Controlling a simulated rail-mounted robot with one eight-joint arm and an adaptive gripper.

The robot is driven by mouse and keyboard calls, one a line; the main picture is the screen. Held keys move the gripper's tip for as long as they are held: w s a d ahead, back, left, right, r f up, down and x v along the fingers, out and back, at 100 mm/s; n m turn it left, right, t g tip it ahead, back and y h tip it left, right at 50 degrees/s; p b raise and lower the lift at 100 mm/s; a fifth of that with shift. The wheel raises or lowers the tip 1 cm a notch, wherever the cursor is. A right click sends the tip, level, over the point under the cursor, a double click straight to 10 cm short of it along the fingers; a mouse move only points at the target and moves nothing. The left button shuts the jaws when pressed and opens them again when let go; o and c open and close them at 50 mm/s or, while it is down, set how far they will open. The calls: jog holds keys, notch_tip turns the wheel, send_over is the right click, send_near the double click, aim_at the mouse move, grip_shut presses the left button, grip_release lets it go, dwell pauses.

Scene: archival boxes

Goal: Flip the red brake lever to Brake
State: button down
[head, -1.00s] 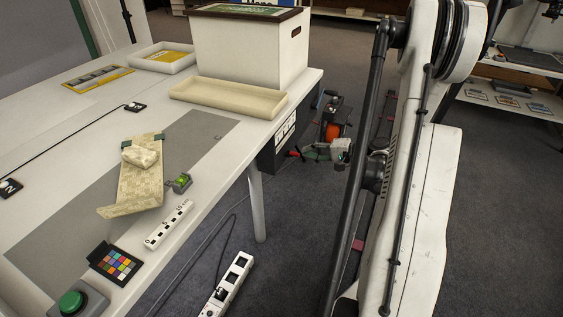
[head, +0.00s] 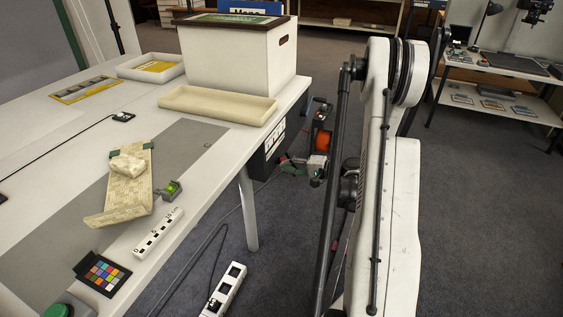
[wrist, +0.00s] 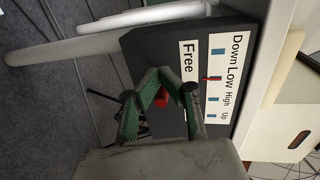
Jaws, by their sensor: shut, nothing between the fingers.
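The red brake lever (wrist: 162,98) shows as a short red knob on a dark control box (wrist: 145,48) in the wrist view. My gripper (wrist: 160,73) has green-lined fingers, and their tips are together close to the box face. The red knob shows in the gap framed by the fingers; I cannot tell whether they touch it. "Free" is readable on the white label (wrist: 187,62) beside it; no "Brake" wording is visible. In the head view my gripper (head: 290,166) is beside the box (head: 264,157) under the table edge, and the lever is hard to make out.
A second label (wrist: 226,78) reads Down, Low, High, Up, with a small red mark. The white table (head: 215,165) holds a large box (head: 235,55) and a cream tray (head: 218,105). A table leg (head: 249,210) and a power strip (head: 224,290) are nearby.

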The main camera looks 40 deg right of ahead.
jog(key=shift+x, duration=1)
jog(key=shift+w+d, duration=0.35)
jog(key=shift+d, duration=0.4)
jog(key=shift+w+d, duration=0.4)
jog(key=shift+d, duration=0.35)
jog(key=shift+w+d, duration=0.35)
jog(key=shift+d, duration=0.4)
jog(key=s+d, duration=0.1)
jog(key=s, duration=0.6)
jog(key=shift+s, duration=0.1)
